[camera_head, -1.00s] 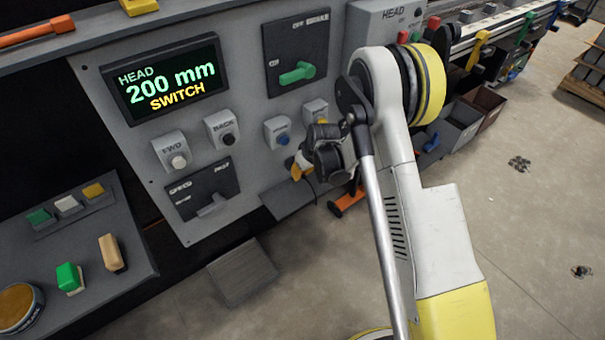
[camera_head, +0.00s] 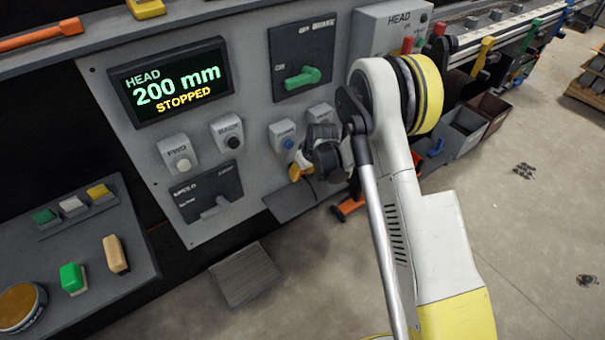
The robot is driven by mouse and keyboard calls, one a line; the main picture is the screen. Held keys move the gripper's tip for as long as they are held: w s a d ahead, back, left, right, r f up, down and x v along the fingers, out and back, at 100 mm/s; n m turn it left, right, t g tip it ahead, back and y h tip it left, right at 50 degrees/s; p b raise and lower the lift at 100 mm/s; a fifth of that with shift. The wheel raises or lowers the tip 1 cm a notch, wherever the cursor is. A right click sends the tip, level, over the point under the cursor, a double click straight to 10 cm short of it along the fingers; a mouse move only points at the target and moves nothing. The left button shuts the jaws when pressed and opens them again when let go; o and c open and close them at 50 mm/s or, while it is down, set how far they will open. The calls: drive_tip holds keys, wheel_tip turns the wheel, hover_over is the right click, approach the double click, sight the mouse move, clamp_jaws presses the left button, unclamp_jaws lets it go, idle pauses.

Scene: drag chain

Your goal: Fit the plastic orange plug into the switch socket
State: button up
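My gripper (camera_head: 306,165) is in front of the lower right of the grey control panel (camera_head: 255,185). My own wrist and arm cover most of it. A small orange-yellow piece (camera_head: 294,172) shows at its left end, with a thin dark cord below. It may be the orange plug, but I cannot tell whether my fingers are shut on it. A box (camera_head: 319,113) with an unreadable label sits on the panel just above my wrist. Its lower part is hidden. I cannot make out the switch socket or whether anything is in it.
The display (camera_head: 175,85) reads HEAD 200 mm STOPPED. The panel also carries FWD (camera_head: 180,158) and BACK (camera_head: 228,136) buttons and a green brake knob (camera_head: 303,77). A side desk (camera_head: 80,240) stands at left. Open floor (camera_head: 540,220) lies at right.

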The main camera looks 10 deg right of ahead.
drive_tip(key=shift+r, duration=0.1)
drive_tip(key=v, duration=1.2)
drive_tip(key=s+d+r+m+t, duration=0.1)
drive_tip(key=s+d+r, duration=0.1)
drive_tip(key=s+r, duration=0.55)
drive_tip(key=s+d+r+m, duration=0.15)
drive_tip(key=s+r, duration=0.35)
drive_tip(key=r, duration=0.5)
drive_tip(key=s+d+r+m+t+h, duration=0.1)
drive_tip(key=s+d, duration=0.1)
drive_tip(key=s, duration=0.7)
drive_tip(key=s+d+r+m+t+h, duration=0.1)
drive_tip(key=s+d+r+m, duration=0.1)
drive_tip(key=s, duration=0.7)
